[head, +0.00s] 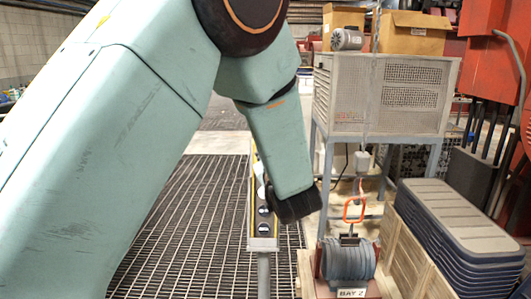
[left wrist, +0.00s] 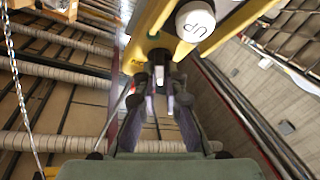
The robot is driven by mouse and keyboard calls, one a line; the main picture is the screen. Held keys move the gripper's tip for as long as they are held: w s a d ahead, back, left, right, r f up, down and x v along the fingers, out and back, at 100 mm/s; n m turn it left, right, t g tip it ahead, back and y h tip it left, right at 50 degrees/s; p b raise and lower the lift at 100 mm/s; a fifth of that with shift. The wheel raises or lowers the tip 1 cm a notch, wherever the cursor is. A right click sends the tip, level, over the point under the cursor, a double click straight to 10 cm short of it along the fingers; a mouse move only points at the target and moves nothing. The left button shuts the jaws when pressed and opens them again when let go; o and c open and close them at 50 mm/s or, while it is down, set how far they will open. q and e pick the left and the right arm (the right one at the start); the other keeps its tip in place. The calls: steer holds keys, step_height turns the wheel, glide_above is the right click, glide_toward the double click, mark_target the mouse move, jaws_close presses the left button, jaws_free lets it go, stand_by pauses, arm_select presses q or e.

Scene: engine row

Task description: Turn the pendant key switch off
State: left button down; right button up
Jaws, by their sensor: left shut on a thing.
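The yellow pendant (left wrist: 160,42) runs across the top of the left wrist view, with a white button marked UP (left wrist: 196,20). My left gripper (left wrist: 163,88) is at the pendant's edge. Its fingers are closed together on a small pale piece, probably the key of the key switch; the fingers cover most of it, so its turn position cannot be told. In the head view the pendant (head: 262,240) appears as a narrow, yellow-edged upright box with round buttons, partly hidden by my left wrist. The left fingers are hidden there. My right gripper is in neither view.
A grey motor (head: 348,260) labelled BAY 2 sits right of the pendant under an orange hook (head: 355,210). Stacked dark trays (head: 460,225) and a mesh cabinet (head: 385,95) with cardboard boxes (head: 412,35) stand at the right. Floor grating (head: 190,225) is open at left.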

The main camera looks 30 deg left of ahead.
arm_select(q)
steer(key=c, duration=1.4)
jaws_free()
steer(key=shift+c, duration=0.2)
